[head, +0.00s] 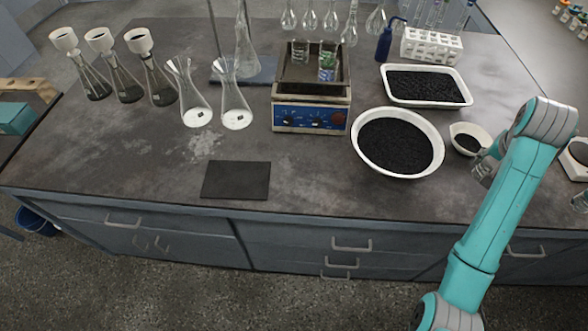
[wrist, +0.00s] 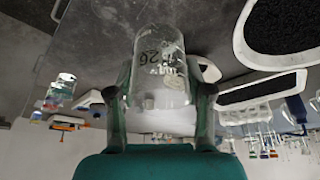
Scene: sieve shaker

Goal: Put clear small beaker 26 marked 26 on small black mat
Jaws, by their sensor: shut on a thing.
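The clear small beaker (wrist: 158,50) marked 26 is between the two fingers of my gripper (wrist: 158,92) in the wrist view. My gripper is shut on its sides, and the number shows on the glass. In the head view my arm is at the right, and I cannot make out the gripper or the held beaker clearly there. The small black mat (head: 236,180) lies flat and bare near the front edge of the bench, left of the middle, well to the left of my arm.
A hot plate (head: 310,119) carrying glassware stands behind the mat to the right. Two flasks (head: 193,105) stand behind it. A white bowl (head: 433,165) and a white tray (head: 425,104) of black grains lie between mat and arm. The bench front around the mat is clear.

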